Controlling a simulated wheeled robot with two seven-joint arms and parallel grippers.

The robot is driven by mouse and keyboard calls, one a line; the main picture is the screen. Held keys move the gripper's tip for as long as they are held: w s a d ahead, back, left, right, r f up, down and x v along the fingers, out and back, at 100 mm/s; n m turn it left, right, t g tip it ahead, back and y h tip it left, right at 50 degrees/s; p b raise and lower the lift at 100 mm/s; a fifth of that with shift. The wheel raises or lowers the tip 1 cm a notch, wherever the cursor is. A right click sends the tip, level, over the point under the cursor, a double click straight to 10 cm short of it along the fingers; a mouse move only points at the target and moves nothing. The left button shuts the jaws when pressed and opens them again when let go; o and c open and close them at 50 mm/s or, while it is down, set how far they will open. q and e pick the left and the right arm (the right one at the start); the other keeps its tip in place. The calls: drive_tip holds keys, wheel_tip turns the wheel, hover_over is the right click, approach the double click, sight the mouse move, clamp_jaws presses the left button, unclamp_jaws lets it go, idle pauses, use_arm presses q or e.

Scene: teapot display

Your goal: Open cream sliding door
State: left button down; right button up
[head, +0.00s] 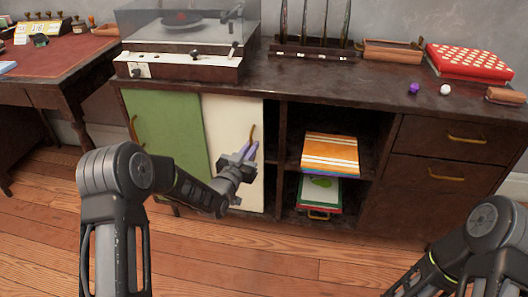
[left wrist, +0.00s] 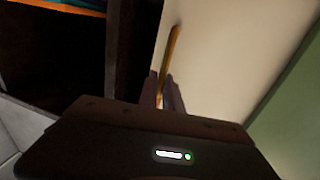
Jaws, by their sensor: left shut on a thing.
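The cream sliding door (head: 224,121) stands in the low dark cabinet, between the green door (head: 168,131) and an open shelf bay. Its brass handle (head: 252,132) is upright near the door's right edge. My left gripper (head: 252,148) is at this handle, with its fingers shut on the lower part of it. In the left wrist view the handle (left wrist: 171,55) rises from between the two fingers (left wrist: 163,92), with the cream door (left wrist: 225,60) behind. My right arm enters the head view at the lower right, but its gripper is outside the picture.
The open bay right of the cream door holds an orange striped stack (head: 330,153) and books (head: 320,193) below. Drawers (head: 445,151) are further right. A turntable (head: 185,50) stands on the cabinet top. A desk (head: 60,60) is at the left.

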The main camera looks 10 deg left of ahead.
use_arm(q)
drive_tip(key=a+b, duration=0.2)
drive_tip(key=a, duration=1)
drive_tip(key=shift+a+b, duration=0.25)
drive_tip(key=shift+b, duration=0.05)
drive_tip(key=shift+a, duration=0.6)
drive_tip(key=c, duration=1.5)
unclamp_jaws()
drive_tip(key=shift+d, duration=0.1)
drive_tip(key=s, duration=0.2)
drive_tip(key=s+a+p, duration=0.1)
drive_tip(key=s, duration=0.2)
drive_tip(key=s+p, duration=0.1)
drive_tip(key=s, duration=0.1)
drive_tip(key=shift+s+a, duration=0.3)
